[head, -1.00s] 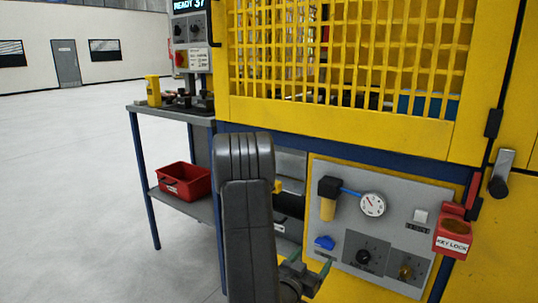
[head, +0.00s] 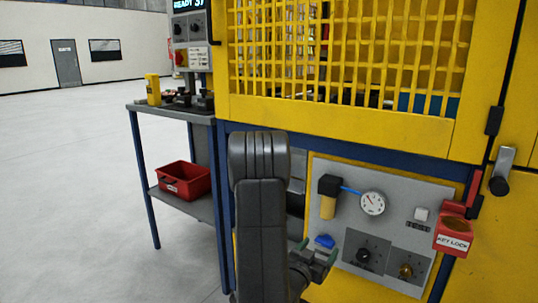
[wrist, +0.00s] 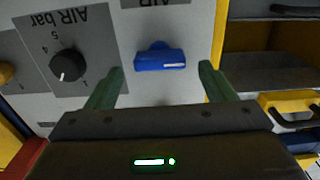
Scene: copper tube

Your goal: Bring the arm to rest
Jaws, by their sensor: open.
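My gripper (head: 318,255) is in front of the grey control panel (head: 346,200) on the yellow machine, low in the head view, partly behind my dark arm link. In the wrist view my gripper (wrist: 160,85) has its two green fingers spread apart, with nothing held between them. A blue valve handle (wrist: 160,57) lies ahead of the gap between the fingers, apart from them. The handle also shows in the head view (head: 325,241), just above the gripper. A black AIR bar knob (wrist: 67,65) is to the left of the fingers in the wrist view.
The panel also carries a pressure gauge (head: 372,203) and a yellow-bowled filter (head: 328,198). A red key lock box (head: 453,237) juts out at the right. A bench (head: 170,108) with a red bin (head: 183,181) stands left. The floor (head: 70,200) at far left is clear.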

